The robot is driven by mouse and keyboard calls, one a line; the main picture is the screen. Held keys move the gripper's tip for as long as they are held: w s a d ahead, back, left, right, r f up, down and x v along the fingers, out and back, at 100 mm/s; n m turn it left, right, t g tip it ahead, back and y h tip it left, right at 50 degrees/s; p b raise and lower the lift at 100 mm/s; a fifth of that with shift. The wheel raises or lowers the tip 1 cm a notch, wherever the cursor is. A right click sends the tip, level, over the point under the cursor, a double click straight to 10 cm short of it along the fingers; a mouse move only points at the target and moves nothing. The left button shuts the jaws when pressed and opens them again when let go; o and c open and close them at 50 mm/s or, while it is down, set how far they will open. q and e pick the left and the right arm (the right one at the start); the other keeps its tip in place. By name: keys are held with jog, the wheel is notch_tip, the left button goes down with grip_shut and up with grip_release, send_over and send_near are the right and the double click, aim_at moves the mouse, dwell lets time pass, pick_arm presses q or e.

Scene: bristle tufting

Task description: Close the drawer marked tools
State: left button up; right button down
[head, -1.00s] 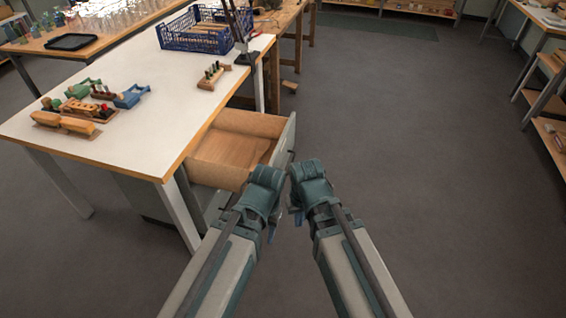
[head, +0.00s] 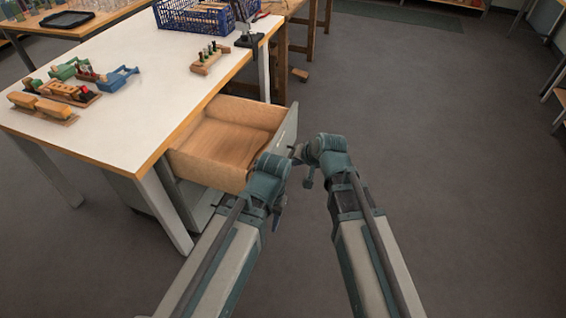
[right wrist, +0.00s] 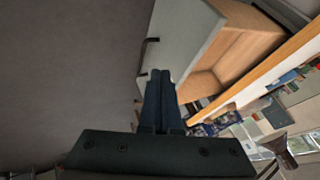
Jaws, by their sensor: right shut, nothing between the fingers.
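An open drawer (head: 232,139) sticks out from the cabinet under the white-topped table. It has a wooden box and a grey front panel (head: 289,129). The bottom of the box is bare. In the right wrist view the grey front (right wrist: 188,35) carries a dark handle (right wrist: 147,45). No marking on it is readable. My right gripper (head: 298,152) is shut and empty, close to the outer side of the drawer front; I cannot tell whether it touches. Its closed fingers show in the right wrist view (right wrist: 160,78). My left gripper (head: 279,208) hangs beside the drawer's near corner, its jaws unclear.
The white table (head: 135,105) holds wooden and coloured blocks (head: 60,92), a small peg rack (head: 210,58), a dark stand (head: 250,38) and a blue crate (head: 190,16). The floor (head: 430,150) to the right is clear.

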jog(key=w+a+f+b, duration=0.6)
jog(key=a+f+b, duration=0.1)
jog(key=shift+f, duration=0.35)
jog(key=shift+a, duration=0.15)
dwell(0.4)
